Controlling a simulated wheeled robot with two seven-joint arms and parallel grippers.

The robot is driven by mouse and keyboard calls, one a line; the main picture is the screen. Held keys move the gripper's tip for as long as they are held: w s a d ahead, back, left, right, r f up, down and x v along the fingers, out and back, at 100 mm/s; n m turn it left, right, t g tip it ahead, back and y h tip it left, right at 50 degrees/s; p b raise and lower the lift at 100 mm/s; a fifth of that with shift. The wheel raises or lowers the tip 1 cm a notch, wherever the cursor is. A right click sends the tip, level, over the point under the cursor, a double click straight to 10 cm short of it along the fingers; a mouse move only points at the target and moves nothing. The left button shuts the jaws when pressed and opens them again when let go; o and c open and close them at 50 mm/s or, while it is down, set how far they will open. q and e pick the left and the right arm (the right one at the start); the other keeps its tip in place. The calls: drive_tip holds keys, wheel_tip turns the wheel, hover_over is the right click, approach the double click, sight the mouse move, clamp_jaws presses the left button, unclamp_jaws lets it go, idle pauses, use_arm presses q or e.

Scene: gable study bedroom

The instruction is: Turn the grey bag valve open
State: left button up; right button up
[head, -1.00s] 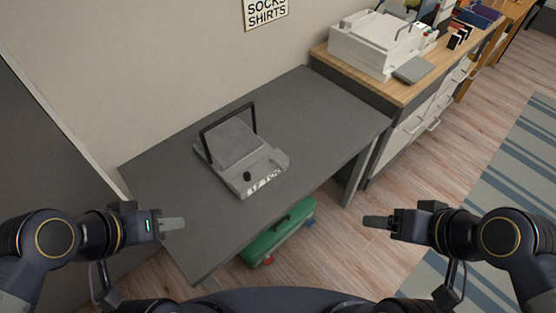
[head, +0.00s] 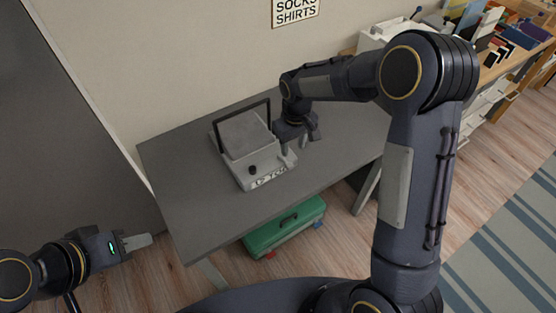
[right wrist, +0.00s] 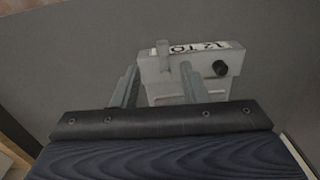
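A light grey device (head: 240,150) with a raised black bar handle stands on the dark grey table. A black knob (head: 253,170) and a lettered label (head: 270,178) are on its front. In the right wrist view a small grey upright piece (right wrist: 162,48), which looks like the valve, stands beside the label, left of the black knob (right wrist: 220,68). My right gripper (head: 294,147) is open at the device's right corner; its parted fingers (right wrist: 158,78) reach toward the grey piece. I cannot tell whether they touch it. My left gripper (head: 137,242) is away from the table at lower left.
The grey table (head: 190,205) has bare room left of and in front of the device. A green case (head: 285,228) is under it. A wooden-topped cabinet with a white machine (head: 380,35) stands at the back right. A wall rises behind.

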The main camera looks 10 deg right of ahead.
sight(289, 164)
drive_tip(key=shift+w+a+f, duration=0.25)
drive_tip(key=shift+a+f, duration=0.1)
drive_tip(key=shift+f, duration=0.45)
wheel_tip(289, 164, down, 7)
drive_tip(key=shift+f, duration=0.1)
clamp_jaws()
